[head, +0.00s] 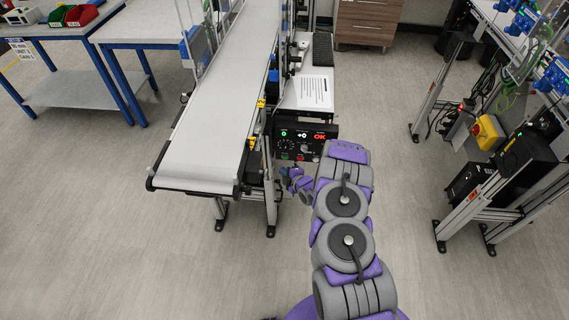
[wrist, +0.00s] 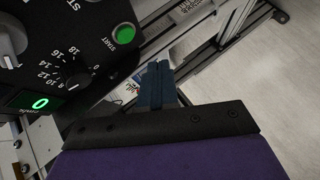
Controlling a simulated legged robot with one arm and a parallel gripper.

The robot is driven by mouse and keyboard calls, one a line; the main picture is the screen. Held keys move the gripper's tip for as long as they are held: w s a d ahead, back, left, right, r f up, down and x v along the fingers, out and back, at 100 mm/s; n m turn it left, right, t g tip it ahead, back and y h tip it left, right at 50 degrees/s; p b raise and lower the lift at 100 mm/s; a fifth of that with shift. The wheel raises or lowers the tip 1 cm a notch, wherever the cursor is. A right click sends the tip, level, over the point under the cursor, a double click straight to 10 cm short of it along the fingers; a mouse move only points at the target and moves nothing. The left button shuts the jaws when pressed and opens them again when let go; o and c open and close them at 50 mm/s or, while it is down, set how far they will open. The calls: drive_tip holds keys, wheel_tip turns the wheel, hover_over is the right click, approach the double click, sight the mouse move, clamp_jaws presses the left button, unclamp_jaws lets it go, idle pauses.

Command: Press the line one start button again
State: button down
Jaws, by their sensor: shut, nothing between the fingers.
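The black control box (head: 306,138) is mounted beside the conveyor's near end, with a green digit display and red "OK" lettering. In the wrist view its face (wrist: 68,22) fills the upper left, tilted. The round green button marked START (wrist: 124,34) is unobstructed there. My gripper (wrist: 158,72) is shut and empty; its fingers are below and right of the button, apart from it in the picture. In the head view my gripper (head: 297,182) is just below the box, partly hidden by my arm. The exact gap to the button cannot be told.
A white belt conveyor (head: 215,110) stands left of the box. A numbered black knob (wrist: 76,74) and a grey knob (wrist: 10,40) are near the button. A small table with a paper sheet (head: 313,92) stands behind. Open floor (head: 400,190) lies to the right.

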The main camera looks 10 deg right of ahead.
sight(285, 158)
drive_tip(key=w, duration=0.1)
drive_tip(key=w+d, duration=0.1)
drive_tip(key=w, duration=0.1)
drive_tip(key=shift+w, duration=0.1)
drive_tip(key=shift+a, duration=0.1)
drive_tip(key=shift+d, duration=0.2)
idle(0.3)
